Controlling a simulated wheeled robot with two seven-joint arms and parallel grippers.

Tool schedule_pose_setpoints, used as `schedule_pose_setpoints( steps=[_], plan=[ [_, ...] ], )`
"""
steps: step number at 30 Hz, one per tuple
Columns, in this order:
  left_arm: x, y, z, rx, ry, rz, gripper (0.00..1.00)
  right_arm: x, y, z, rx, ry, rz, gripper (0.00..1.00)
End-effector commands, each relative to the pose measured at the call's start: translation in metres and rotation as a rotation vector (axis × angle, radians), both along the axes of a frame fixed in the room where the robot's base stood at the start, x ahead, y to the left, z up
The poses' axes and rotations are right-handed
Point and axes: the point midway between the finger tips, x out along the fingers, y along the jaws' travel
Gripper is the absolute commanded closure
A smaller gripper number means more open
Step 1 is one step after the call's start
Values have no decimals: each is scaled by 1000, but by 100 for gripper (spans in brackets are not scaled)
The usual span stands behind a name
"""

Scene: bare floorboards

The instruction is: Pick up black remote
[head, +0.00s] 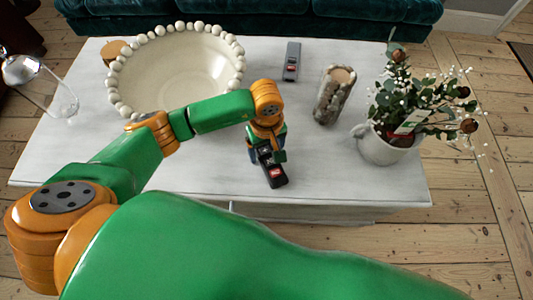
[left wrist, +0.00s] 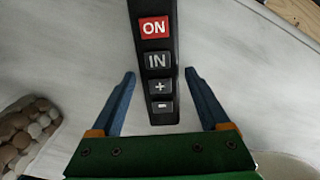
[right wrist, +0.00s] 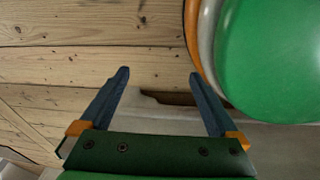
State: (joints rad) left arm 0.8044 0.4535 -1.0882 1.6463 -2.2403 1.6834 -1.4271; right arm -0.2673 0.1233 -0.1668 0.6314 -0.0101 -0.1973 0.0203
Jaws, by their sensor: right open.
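The black remote (head: 274,176), with a red ON button, lies on the white table near its front edge. My left gripper (head: 266,150) is right above it and hides part of it in the head view. In the left wrist view the remote (left wrist: 158,50) runs between the two blue fingers of my left gripper (left wrist: 160,74). The fingers are open, one on each side, with gaps to the remote. My right gripper (right wrist: 158,73) is open and empty over the floor; it does not show in the head view.
The white table (head: 210,180) also bears a large cream bowl with a beaded rim (head: 180,70), a grey remote (head: 291,60), a rough candle holder (head: 334,97) and a white plant pot (head: 385,148). A dark green sofa (head: 260,18) stands behind.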

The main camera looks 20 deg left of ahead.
Motion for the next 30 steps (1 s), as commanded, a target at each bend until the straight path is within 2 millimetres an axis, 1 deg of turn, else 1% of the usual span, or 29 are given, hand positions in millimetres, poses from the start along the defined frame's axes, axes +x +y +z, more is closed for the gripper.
schedule_pose_setpoints(
  steps=[1, 2, 3, 5, 6, 8, 16, 20, 23, 26, 30],
  plan=[
    [0, 0, 0, 0, 0, 0, 38, 0, 0, 0, 0, 0, 0, 3],
    [0, 0, 0, 0, 0, 0, 46, 0, 0, 0, 0, 1, 0, 3],
    [0, 0, 0, 0, 0, 0, 56, 0, 0, 0, 0, 1, 0, 3],
    [0, 0, 0, 0, 0, 0, 73, 0, 0, 0, 0, 1, 0, 3],
    [0, 0, 0, 0, 0, 0, 84, 0, 0, 0, -1, 1, 0, 3],
    [0, 0, 0, 0, 0, 0, 100, 0, 0, 0, -1, 1, 0, 3],
    [0, 0, 3, -1, -2, 0, 100, 0, 0, 1, 0, 1, 0, 3],
    [1, 0, 16, -1, -3, 1, 100, -1, 0, 4, 0, 1, 1, 3],
    [0, 1, 38, 0, -7, 0, 100, -1, 0, 8, 0, 2, 3, 3],
    [-20, 11, 64, 0, -6, -3, 100, -2, 3, 18, 3, 6, 8, 3],
    [-48, 25, 98, 2, -5, -2, 100, -7, 14, 24, 20, 18, 14, 3]
  ],
)
